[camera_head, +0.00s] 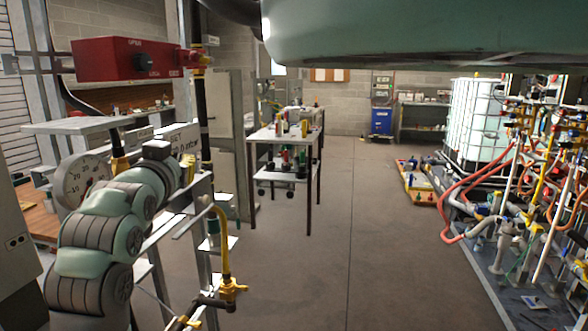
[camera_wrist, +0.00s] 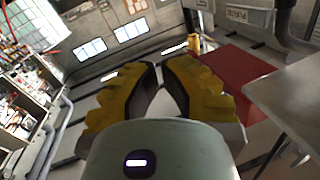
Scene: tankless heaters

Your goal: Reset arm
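My arm, with pale green and grey links, stands at the left in the camera_head view. Its fingers cannot be clearly made out there among the yellow fittings and pipes. In the camera_wrist view my gripper (camera_wrist: 160,69) shows two yellow and black fingers. Their tips come close together at the top, with only a narrow gap and nothing visible held between them. A red box (camera_head: 124,60) with a dark knob is above my arm in the camera_head view. A red box (camera_wrist: 235,80) also shows to the right of the fingers in the camera_wrist view, apart from them.
A round pressure gauge (camera_head: 80,182) and yellow pipe (camera_head: 222,240) are close to my arm. A grey panel (camera_wrist: 287,100) is at the right of the camera_wrist view. A bench (camera_head: 285,133) stands mid-room. Hoses and pipes crowd the right; the central floor (camera_head: 365,215) is clear.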

